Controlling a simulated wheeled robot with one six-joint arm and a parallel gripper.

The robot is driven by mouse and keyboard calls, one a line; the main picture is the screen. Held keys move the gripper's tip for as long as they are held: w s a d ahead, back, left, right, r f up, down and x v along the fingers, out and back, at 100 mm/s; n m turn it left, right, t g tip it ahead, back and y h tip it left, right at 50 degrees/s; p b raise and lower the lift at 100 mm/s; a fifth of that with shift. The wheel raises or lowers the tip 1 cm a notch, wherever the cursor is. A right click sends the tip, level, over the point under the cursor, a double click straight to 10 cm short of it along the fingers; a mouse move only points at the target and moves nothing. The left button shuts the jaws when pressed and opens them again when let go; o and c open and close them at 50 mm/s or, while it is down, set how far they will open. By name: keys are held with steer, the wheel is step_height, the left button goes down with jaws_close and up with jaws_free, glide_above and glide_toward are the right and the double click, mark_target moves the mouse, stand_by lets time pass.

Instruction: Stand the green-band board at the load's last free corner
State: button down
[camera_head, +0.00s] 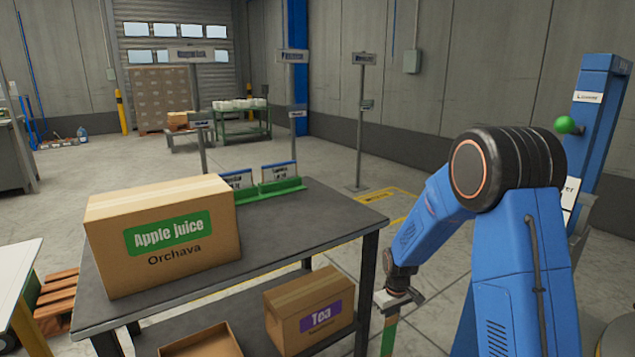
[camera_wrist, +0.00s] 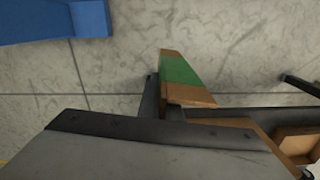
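The green-band board (camera_head: 389,338) is a narrow brown board with a green band. In the head view it hangs upright below my gripper (camera_head: 393,297), beside the table's right leg, and its lower part is cut off by the frame. My gripper appears shut on its top end; the fingertips are small there. In the wrist view the board (camera_wrist: 182,70) shows over the concrete floor, slanting away from the camera. I cannot make out the load's free corner in either view.
A dark table (camera_head: 290,225) stands left of my arm, carrying an Apple juice carton (camera_head: 165,235) and a green holder (camera_head: 280,188). Its lower shelf holds a Tea carton (camera_head: 310,312) and an open tray (camera_head: 205,342). A signpost (camera_head: 360,120) stands behind.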

steer(key=w+d+f+m, duration=0.2)
steer(key=f, duration=0.5)
steer(key=w+d+f+m, duration=0.2)
steer(key=d+f+m, duration=0.1)
steer(key=f, duration=0.5)
steer(key=shift+d, duration=0.2)
